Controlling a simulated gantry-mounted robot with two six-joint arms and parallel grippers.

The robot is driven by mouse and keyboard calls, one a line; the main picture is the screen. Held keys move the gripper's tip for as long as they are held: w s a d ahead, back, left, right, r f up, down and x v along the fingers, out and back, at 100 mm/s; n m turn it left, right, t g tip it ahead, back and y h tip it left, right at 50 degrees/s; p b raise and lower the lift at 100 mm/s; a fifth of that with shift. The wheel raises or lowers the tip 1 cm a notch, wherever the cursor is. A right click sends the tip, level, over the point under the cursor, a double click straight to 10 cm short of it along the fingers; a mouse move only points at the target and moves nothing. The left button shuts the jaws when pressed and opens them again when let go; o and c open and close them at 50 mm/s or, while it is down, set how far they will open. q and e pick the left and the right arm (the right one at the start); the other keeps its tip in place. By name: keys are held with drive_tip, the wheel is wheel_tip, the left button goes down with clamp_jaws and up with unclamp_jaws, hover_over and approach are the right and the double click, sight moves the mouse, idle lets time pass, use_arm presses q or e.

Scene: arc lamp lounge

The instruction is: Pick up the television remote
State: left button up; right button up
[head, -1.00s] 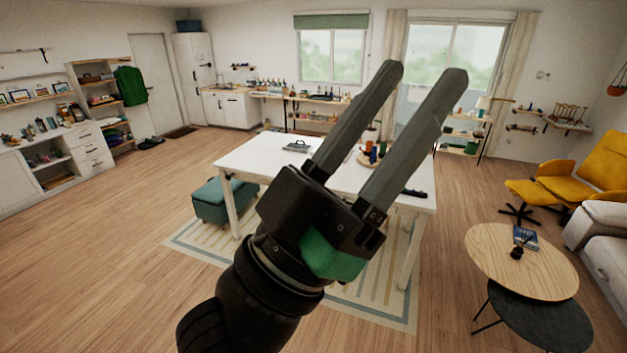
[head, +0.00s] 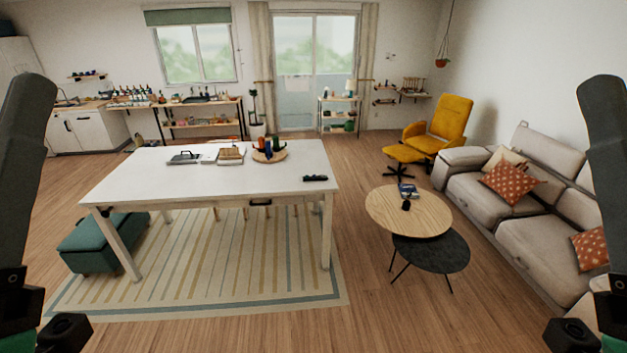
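A small dark elongated object (head: 315,178) lies on the white table (head: 215,183) near its right front corner. It may be the television remote, but it is too small to tell for sure. A small black item (head: 406,205) is on the round wooden coffee table (head: 385,207), and I cannot make out what it is.
A grey sofa (head: 470,190) and yellow armchair (head: 445,125) stand right. A teal ottoman (head: 92,247) is left.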

idle(0.4)
use_arm(q)
drive_tip(key=o, duration=0.7)
